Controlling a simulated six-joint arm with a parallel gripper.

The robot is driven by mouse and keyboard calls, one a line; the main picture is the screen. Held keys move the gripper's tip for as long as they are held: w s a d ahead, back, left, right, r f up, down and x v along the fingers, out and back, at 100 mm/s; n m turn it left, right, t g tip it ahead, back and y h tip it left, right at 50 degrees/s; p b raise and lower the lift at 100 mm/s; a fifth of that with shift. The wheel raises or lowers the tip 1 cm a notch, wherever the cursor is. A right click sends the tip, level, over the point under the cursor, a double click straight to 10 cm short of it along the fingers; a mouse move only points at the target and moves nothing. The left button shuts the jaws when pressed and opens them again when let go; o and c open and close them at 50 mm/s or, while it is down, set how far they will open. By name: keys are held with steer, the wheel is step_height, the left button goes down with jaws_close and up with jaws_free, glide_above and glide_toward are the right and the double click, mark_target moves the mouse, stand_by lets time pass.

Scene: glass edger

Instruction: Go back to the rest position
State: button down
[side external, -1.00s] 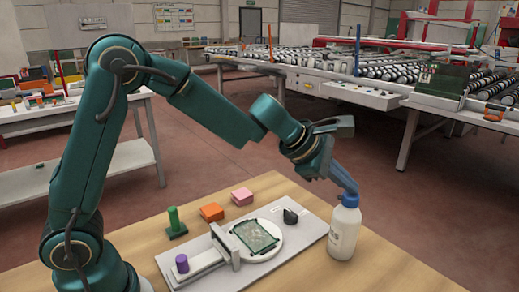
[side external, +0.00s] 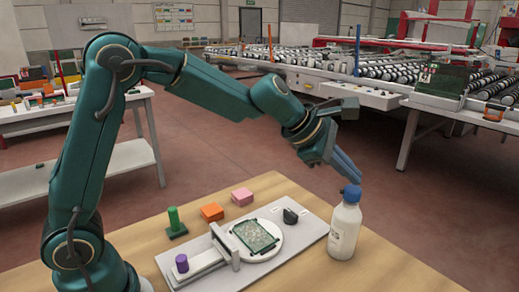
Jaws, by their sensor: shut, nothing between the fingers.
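My gripper (side external: 357,180) is shut and empty, a little above the blue cap of the white bottle (side external: 345,228). Its fingertips look close to the cap, with a small gap seeming to show between them. The bottle stands upright on the wooden table (side external: 400,268), at the right of the grey base plate (side external: 305,238). On the plate, a green-framed glass piece (side external: 255,236) lies on a round white disc (side external: 288,246).
Behind are a green peg (side external: 174,221), an orange block (side external: 211,212) and a pink block (side external: 242,196). Free air lies above the table.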

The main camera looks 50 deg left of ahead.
steer(key=shift+a+r, duration=0.1)
steer(key=shift+r, duration=0.45)
steer(key=s+a+r+m+t, duration=0.1)
steer(key=s+r+m, duration=0.5)
steer(key=s+r, duration=0.25)
steer(key=s+a+f+m+g+y, duration=0.2)
steer(key=s+f+m, duration=0.3)
steer(key=s+m, duration=0.3)
steer(key=s+a+f+m+g+y, duration=0.1)
steer(key=s+a+f+m, duration=0.2)
steer(key=s+f+m, duration=0.3)
steer(key=s+m, duration=0.2)
steer(key=s, duration=0.2)
steer(key=shift+s+a+f+g+y, duration=0.15)
steer(key=shift+a+f+g+y, duration=0.05)
steer(key=shift+a+g+y, duration=0.2)
